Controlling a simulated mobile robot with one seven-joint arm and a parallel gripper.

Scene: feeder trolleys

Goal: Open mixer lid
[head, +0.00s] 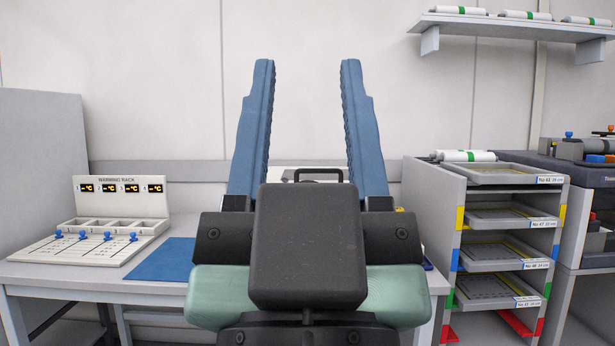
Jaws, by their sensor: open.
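My gripper (308,68) fills the middle of the head view, its two long blue fingers upright and wide apart. Nothing is between the fingertips. Lower down, between the fingers, a black handle (318,171) shows on a pale box-like top (289,174), which looks like the mixer with its lid. It stands behind the gripper. The rest of this body is hidden by my gripper, so I cannot tell its full shape or whether the lid is fully shut.
A warming rack (120,222) with several displays and blue knobs stands on the table (60,272) at left, beside a blue mat (163,260). A rack of trays (505,215) stands at right, with white cylinders on a wall shelf (505,24) above.

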